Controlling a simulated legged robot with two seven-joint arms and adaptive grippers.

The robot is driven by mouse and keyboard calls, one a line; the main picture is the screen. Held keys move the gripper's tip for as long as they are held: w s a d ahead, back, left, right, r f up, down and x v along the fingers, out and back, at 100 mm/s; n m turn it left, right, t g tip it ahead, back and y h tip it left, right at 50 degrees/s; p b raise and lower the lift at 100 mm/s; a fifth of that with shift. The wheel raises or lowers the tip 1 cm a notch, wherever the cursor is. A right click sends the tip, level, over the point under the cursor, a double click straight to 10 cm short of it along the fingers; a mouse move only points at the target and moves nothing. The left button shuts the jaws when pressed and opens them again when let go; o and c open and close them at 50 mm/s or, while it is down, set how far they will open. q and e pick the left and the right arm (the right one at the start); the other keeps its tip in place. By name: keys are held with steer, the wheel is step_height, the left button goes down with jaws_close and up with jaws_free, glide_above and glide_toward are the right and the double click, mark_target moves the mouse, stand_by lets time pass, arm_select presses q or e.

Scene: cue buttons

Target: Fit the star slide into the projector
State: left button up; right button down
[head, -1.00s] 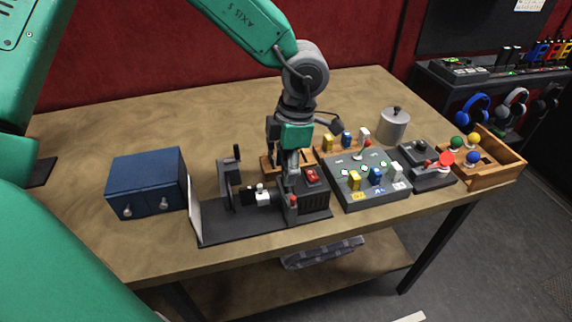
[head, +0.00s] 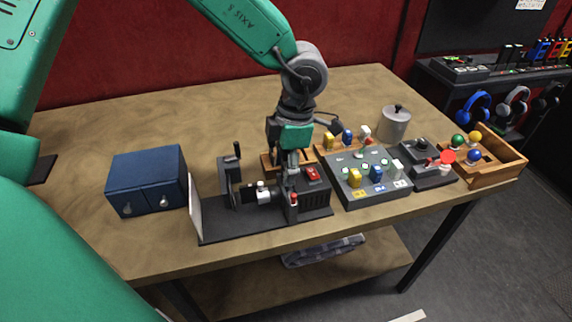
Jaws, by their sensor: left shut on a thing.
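The projector (head: 315,201) stands on a dark base plate near the table's front edge, with a red switch on top, a pale lens part and a white screen (head: 194,207) at the left end. My left gripper (head: 291,180) points down over the projector's middle, just left of the red switch. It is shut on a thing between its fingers. The fingers and the projector body hide most of it, so I cannot make out a star or tell how far it sits in the projector. My right gripper is not in view.
A blue two-door cabinet (head: 147,181) stands on the left. Right of the projector are a control panel (head: 367,185) with coloured switches, a grey lidded pot (head: 395,124), a joystick box (head: 428,165) and a wooden tray (head: 510,164) with coloured balls. The table's back left is clear.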

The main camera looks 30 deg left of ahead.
arm_select(q)
steer(key=shift+f+b, duration=0.3)
steer(key=shift+f, duration=0.6)
steer(key=o, duration=1.7)
steer(key=shift+c, duration=0.2)
steer(key=shift+r, duration=0.15)
step_height(320, 180, up, 7)
steer(key=p, duration=0.8)
steer(key=shift+p, duration=0.3)
steer(key=shift+f, duration=0.2)
